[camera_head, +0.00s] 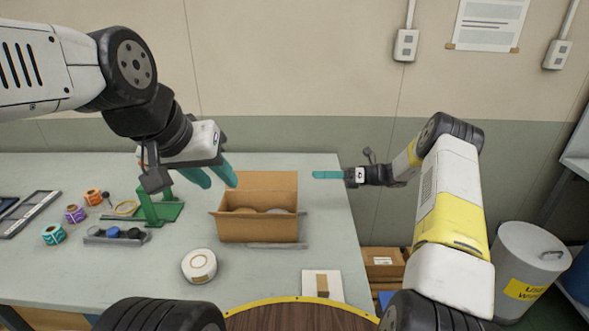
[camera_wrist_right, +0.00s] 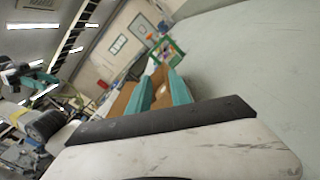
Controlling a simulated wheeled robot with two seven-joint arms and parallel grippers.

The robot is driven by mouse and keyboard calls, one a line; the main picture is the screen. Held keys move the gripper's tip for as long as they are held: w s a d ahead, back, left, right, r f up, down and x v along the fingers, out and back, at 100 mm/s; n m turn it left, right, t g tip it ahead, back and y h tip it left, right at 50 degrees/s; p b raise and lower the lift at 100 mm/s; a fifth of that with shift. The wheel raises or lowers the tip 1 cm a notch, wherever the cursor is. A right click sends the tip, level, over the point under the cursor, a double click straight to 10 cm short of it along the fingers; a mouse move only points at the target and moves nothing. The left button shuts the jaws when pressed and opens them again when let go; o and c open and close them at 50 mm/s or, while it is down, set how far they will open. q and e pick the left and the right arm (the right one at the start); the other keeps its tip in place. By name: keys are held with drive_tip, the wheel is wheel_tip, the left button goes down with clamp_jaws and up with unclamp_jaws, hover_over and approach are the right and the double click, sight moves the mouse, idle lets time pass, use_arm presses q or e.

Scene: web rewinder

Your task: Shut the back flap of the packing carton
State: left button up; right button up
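The brown packing carton (camera_head: 258,229) stands on the table. Its back flap (camera_head: 262,182) stands up along the rear edge. Roundish items show inside, partly hidden by the front wall. The carton also shows in the right wrist view (camera_wrist_right: 122,102), beyond the fingers. My left gripper (camera_head: 212,178) is above and left of the carton, close to the back flap's left end in the picture. Its teal fingers are apart and empty. My right gripper (camera_head: 326,175) is right of the back flap, apart from it, pointing left. In the wrist view its fingers (camera_wrist_right: 160,92) are apart with nothing held.
A white roll (camera_head: 199,266) lies in front of the carton to the left. A green stand (camera_head: 160,212), a grey tray (camera_head: 116,236) and small coloured rolls (camera_head: 75,213) are further left. A white label sheet (camera_head: 323,286) lies front right. The wall is behind the table.

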drive_tip(key=d, duration=0.8)
